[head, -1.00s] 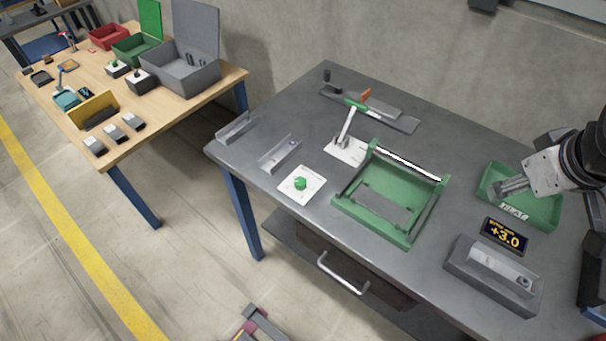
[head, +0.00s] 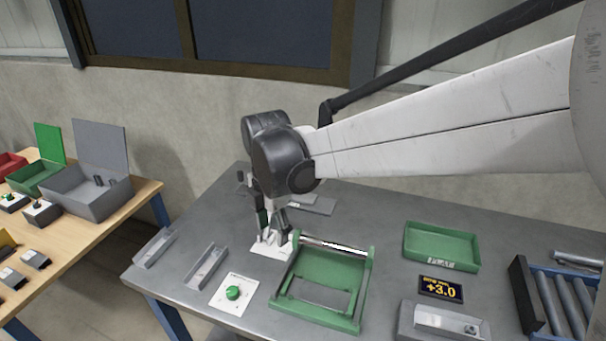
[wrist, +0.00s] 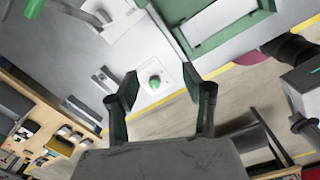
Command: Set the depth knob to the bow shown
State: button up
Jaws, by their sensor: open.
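The green depth knob (head: 233,293) sits on a white square plate (head: 222,306) at the front left of the grey table. The knob also shows in the wrist view (wrist: 154,81), seen between and beyond my fingertips. My gripper (head: 270,236) points down above the back left of the table, behind the knob. In the wrist view my gripper (wrist: 168,88) is open and empty, its two green-padded fingers spread apart. It does not touch the knob.
A green frame with a metal roller (head: 325,278) stands right of the knob. Grey channel pieces (head: 205,266) lie to its left. A green tray (head: 440,247) labelled "FLAT", a grey gauge block (head: 440,324) and a roller rack (head: 560,300) stand at the right.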

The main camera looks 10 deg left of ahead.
aim_at(232, 290)
jog(key=s+a+f+n, duration=0.3)
jog(key=s+a+n, duration=0.2)
jog(key=s+a, duration=0.35)
jog(key=f+b, duration=0.2)
jog(key=f, duration=0.2)
jog(key=w+f+b, duration=0.1)
jog(key=f+b, duration=0.2)
jog(key=f, duration=0.2)
jog(key=a+f+b, duration=0.1)
jog(key=f+b, duration=0.2)
jog(key=f, duration=0.1)
jog(key=shift+w+f, duration=0.15)
jog(key=shift+w, duration=0.05)
jog(key=shift+c, duration=0.4)
grip_shut()
